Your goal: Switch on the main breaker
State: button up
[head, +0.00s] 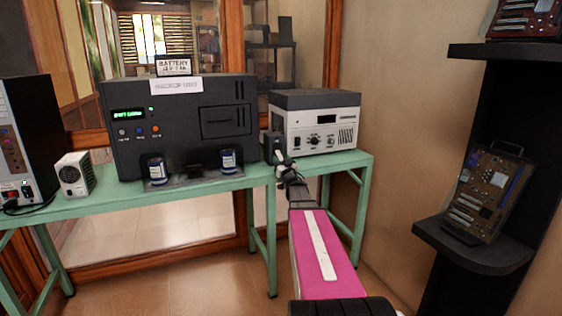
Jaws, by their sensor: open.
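No part clearly marked as the main breaker can be made out. A black cabinet (190,105) with a lit green display, a row of small buttons and a square panel stands on the green table. A small red-lit switch (11,194) shows low on the tower unit at the left edge. A white-fronted unit (318,133) with knobs stands at the table's right end. My gripper (276,152) is open, at the end of my pink arm, in front of the gap between the cabinet and the white unit. It appears empty; contact with either cannot be told.
Two dark blue-and-white jars (228,163) stand before the black cabinet. A small white fan-like box (75,174) sits left of it. The green table (335,163) spans the back. A black shelf (470,249) with a circuit board stands right. The floor in front is clear.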

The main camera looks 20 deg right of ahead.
grip_shut()
